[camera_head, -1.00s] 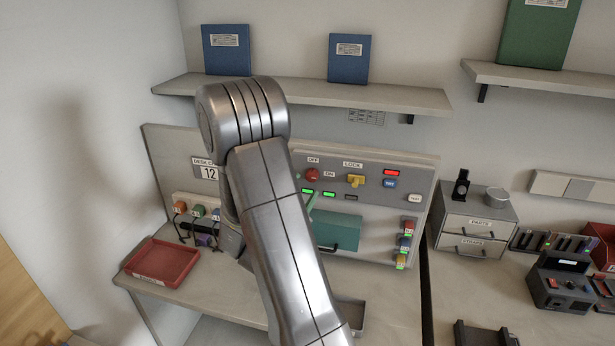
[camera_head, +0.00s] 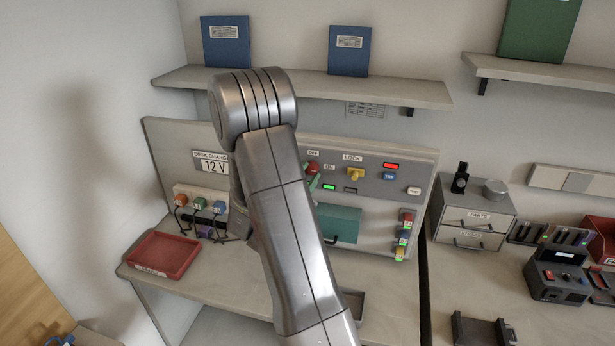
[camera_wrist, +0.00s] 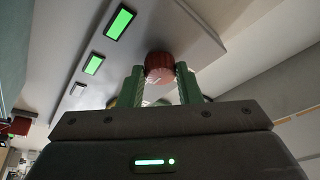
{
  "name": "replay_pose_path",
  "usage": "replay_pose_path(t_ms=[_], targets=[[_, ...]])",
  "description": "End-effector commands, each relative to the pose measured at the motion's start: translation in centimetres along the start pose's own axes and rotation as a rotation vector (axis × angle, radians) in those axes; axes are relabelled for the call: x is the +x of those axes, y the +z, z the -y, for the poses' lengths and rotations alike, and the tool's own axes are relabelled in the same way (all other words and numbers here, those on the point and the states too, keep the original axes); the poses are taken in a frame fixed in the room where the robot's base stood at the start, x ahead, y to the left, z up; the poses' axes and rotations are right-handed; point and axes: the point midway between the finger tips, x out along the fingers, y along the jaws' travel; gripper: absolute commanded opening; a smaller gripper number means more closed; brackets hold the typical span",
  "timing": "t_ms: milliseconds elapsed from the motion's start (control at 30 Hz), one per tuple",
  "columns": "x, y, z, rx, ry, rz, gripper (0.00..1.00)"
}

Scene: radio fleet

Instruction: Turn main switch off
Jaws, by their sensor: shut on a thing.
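The main switch is a red knob (camera_head: 312,168) below the OFF label on the grey panel (camera_head: 400,158). An ON label sits to its lower right. In the wrist view the red knob (camera_wrist: 159,67) lies between the two green fingers of my gripper (camera_wrist: 160,84), which are shut on it. In the head view my gripper (camera_head: 313,182) shows only as a bit of green at the knob; my grey arm hides the rest. Green lamps (camera_wrist: 120,22) glow on the panel beside the knob in the wrist view.
A yellow LOCK key (camera_head: 356,174), a red lamp (camera_head: 391,166) and a blue button (camera_head: 389,176) are to the right. A green box (camera_head: 340,224) is below. A red tray (camera_head: 162,255) lies on the bench at left. A shelf (camera_head: 390,91) runs above.

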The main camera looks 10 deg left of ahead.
Motion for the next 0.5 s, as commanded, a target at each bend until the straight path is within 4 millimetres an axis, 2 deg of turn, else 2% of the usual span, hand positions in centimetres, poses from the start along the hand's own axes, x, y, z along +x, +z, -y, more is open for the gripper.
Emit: replay_pose_path(t_ms=[267, 500], targets=[[-0.15, 0.22, -0.47, -0.087, -0.032, 0.003, 0.08], [-0.21, 0.29, -0.82, -0.264, -0.096, 0.012, 0.08]])
